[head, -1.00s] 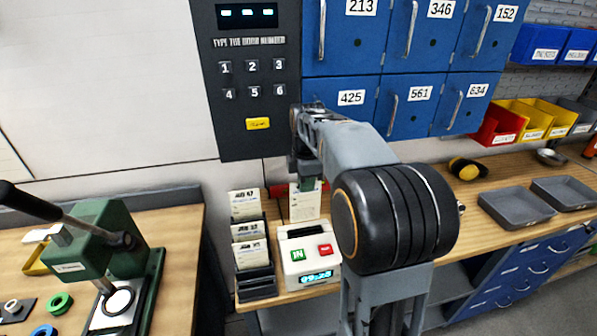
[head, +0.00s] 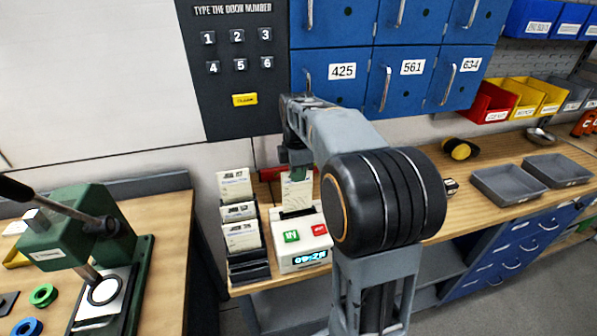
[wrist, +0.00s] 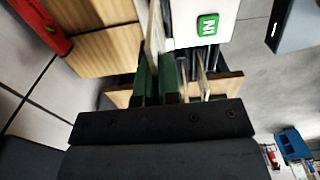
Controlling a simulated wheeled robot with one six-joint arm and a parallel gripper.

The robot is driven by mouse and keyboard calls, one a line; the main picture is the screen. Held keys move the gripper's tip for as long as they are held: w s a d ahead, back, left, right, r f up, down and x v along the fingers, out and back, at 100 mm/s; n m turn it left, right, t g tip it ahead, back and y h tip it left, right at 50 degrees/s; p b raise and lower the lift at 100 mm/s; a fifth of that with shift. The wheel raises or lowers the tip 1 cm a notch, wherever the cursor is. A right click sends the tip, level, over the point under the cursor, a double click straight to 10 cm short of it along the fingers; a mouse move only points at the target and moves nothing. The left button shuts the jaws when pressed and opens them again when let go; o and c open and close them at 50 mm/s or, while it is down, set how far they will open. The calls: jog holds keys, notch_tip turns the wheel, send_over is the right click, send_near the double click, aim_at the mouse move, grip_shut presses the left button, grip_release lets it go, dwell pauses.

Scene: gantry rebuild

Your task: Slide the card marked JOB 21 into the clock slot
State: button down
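My gripper (head: 298,172) is shut on a white card (head: 296,194), held upright above the time clock. The card also shows edge-on between the green finger pads in the wrist view (wrist: 155,38). Its marking is not readable. The clock (head: 290,262) is a white box with a green IN button, a red button and a lit display. Its dark slot (head: 297,213) is on top, at the card's lower edge. I cannot tell whether the card's edge is inside the slot or just above it.
A black rack (head: 248,270) with several job cards stands just left of the clock. A green press (head: 90,240) is on the left bench. A keypad panel (head: 232,70) and blue lockers (head: 345,95) are behind the arm. Grey trays (head: 510,187) lie at the right.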

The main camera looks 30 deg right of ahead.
jog(key=shift+f+b, duration=1.7)
jog(key=shift+f, duration=0.9)
jog(key=c, duration=1.2)
grip_release()
jog(key=shift+c, duration=0.2)
notch_tip(320, 180, up, 14)
jog(key=shift+f, duration=0.1)
